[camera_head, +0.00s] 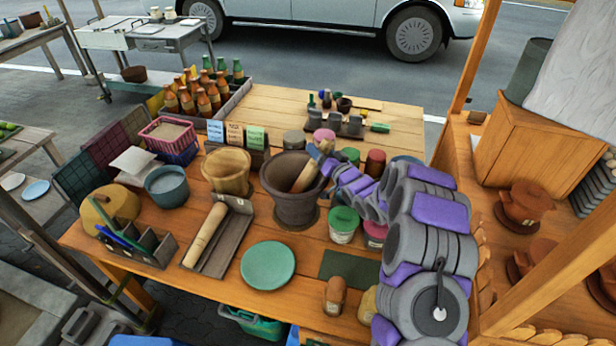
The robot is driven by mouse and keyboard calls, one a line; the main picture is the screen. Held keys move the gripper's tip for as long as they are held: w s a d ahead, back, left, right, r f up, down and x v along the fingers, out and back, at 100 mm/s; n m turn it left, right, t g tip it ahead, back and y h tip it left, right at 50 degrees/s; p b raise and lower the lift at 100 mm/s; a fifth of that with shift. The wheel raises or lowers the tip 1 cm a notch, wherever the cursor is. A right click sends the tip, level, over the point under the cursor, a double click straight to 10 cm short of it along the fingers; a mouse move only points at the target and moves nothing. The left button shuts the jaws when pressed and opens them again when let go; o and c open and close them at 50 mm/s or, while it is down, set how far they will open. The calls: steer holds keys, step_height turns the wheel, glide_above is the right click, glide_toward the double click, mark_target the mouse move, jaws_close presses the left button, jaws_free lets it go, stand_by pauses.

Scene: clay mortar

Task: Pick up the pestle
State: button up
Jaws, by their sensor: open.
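A light wooden pestle (304,177) leans in a dark clay mortar (293,205) near the middle of the wooden table. Its upper end tilts up to the right; its lower end is hidden inside the mortar. My gripper (322,154) is open at the pestle's upper end. The picture is too small to tell whether the fingers touch or surround it. My arm comes in from the lower right and covers part of the table's right side.
A wooden roller (207,233) lies in a grey tray (232,240) at left. A wooden pot (228,172) stands left of the mortar, a green plate (268,265) in front. Lidded jars (343,224) crowd its right. Bottles (205,101) stand behind; a wooden post (550,265) rises right of my arm.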

steer(key=shift+d, duration=0.1)
steer(key=shift+c, duration=0.2)
jaws_close()
stand_by(0.4)
